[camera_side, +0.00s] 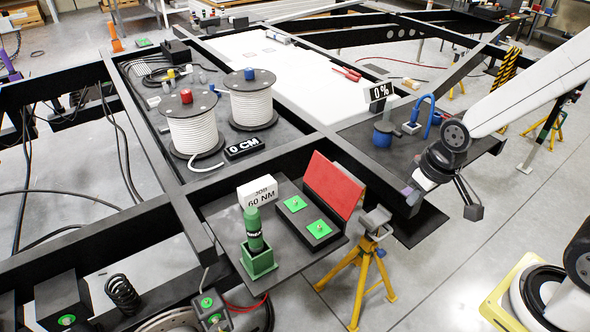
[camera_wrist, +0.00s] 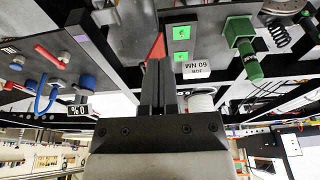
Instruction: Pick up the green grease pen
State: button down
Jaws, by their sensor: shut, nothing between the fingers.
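The green grease pen (camera_side: 254,232) stands upright in a square green holder (camera_side: 260,264) on a dark shelf plate in the side view. In the wrist view the pen (camera_wrist: 249,62) and its holder (camera_wrist: 239,28) show at the upper right, upside down. My gripper (camera_side: 413,194) is to the right of the pen and well apart from it, beyond the red panel. In the wrist view my gripper (camera_wrist: 157,66) has its two dark fingers together, with nothing between them.
A white "JOB 60 NM" sign (camera_side: 258,190), a black block with green pads (camera_side: 310,220) and a tilted red panel (camera_side: 332,185) stand near the pen. A yellow stand (camera_side: 362,270) is below. Black chassis beams and two cable spools (camera_side: 250,105) lie behind.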

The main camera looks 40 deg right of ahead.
aim_at(260, 222)
jog(key=shift+c, duration=0.3)
grip_release()
jog(key=w+a+f+n+t+y, duration=0.2)
jog(key=w+a+f+t, duration=0.15)
jog(key=w, duration=0.55)
jog(key=w+a+f+n+t+y, duration=0.1)
jog(key=w+a+f+n+t, duration=0.25)
jog(key=w, duration=0.65)
jog(key=a+f+n+t+y, duration=0.1)
jog(key=a+f+y, duration=0.1)
jog(key=a+y, duration=0.1)
jog(key=a+f+n+t+y, duration=0.1)
jog(key=a+f+y, duration=0.1)
jog(key=a, duration=0.3)
jog(key=a+f+n+t+y, duration=0.1)
jog(key=a+f+y, duration=0.2)
jog(key=a+y, duration=0.1)
jog(key=shift+w+a+n+y, duration=0.25)
jog(key=shift+a+y, duration=0.15)
jog(key=shift+a, duration=0.05)
jog(key=shift+x, duration=1.3)
